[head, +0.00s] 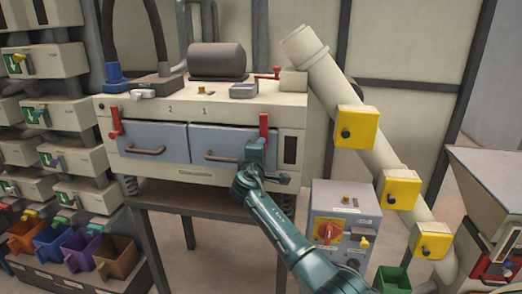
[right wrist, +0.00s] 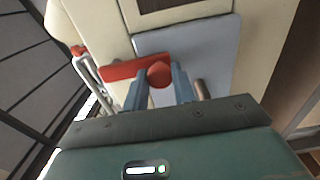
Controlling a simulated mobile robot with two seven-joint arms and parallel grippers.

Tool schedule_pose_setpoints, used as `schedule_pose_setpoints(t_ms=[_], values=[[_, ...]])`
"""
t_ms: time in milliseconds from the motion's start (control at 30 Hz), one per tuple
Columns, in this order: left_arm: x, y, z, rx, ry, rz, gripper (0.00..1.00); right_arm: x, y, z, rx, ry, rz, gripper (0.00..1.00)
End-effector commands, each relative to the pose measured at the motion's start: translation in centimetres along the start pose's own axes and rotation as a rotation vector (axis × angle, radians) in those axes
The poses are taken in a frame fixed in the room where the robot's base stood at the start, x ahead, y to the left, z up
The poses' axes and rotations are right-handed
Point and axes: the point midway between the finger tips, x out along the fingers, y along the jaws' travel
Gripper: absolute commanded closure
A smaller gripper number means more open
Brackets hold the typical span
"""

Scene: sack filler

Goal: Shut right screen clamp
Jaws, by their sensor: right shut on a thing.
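The right screen clamp (head: 264,124) is a red lever standing upright at the front of the cream screen machine (head: 210,182), above the right end of the right blue-grey drawer (head: 215,143). My right gripper (head: 256,146) is at its lower part, partly hiding it. In the right wrist view, the red clamp (right wrist: 124,70) shows with its round end between the two fingers of my right gripper (right wrist: 158,84), which is shut on it. A similar red left clamp (head: 115,122) stands at the machine's left end. My left gripper is not in view.
A grey control box (head: 340,215) with a red knob stands to the right of my arm. A cream pipe (head: 335,85) with yellow boxes slopes behind it. Racks with coloured bins (head: 80,250) stand close on the left.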

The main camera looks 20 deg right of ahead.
Motion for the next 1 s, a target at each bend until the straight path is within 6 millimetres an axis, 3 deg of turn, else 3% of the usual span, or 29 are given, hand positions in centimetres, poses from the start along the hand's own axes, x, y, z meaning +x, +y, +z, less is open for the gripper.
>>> schedule_pose_setpoints(t_ms=[133, 167, 400, 767, 1000], values=[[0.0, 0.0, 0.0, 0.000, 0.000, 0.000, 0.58, 0.1, 0.0, 0.1, -0.005, -0.003, 0.001, 1.00], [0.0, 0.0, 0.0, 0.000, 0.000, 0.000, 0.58, 0.1, 0.0, 0.1, -0.005, -0.003, 0.001, 0.71], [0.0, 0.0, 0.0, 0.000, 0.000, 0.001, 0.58, 0.0, 0.0, 0.1, -0.003, -0.002, 0.001, 0.52], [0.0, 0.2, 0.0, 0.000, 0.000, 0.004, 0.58, -0.6, -0.1, 0.0, -0.001, -0.001, 0.000, 0.52], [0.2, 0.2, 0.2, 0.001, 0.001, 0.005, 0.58, -4.4, -0.2, -0.1, 0.001, 0.001, -0.001, 0.52]])
